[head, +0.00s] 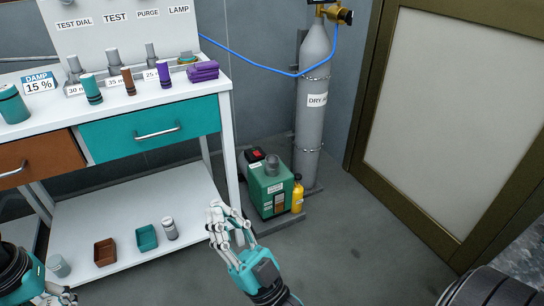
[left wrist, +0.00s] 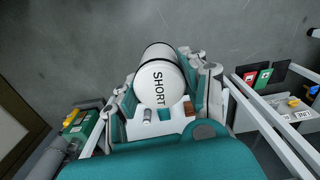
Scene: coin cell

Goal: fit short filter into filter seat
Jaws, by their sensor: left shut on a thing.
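The short filter (left wrist: 160,82) is a white cylinder with black bands and the word SHORT, seen in the left wrist view. My left gripper (left wrist: 165,100) is shut around it. In the head view my left gripper (head: 50,297) is only partly in frame at the bottom left corner. My right gripper (head: 230,222) is empty and looks open, in front of the lower shelf's right end. A green machine (head: 268,190) stands on the floor by the gas cylinder, with a round grey fitting (head: 272,165) on top. I cannot tell whether this fitting is the filter seat.
A white bench (head: 225,90) with brown and teal drawers carries several small cylinders and a purple block (head: 203,71). Its lower shelf (head: 185,200) holds a brown bin (head: 105,252), a teal bin (head: 146,237) and a grey canister (head: 170,229). A yellow bottle (head: 298,195) stands beside the machine.

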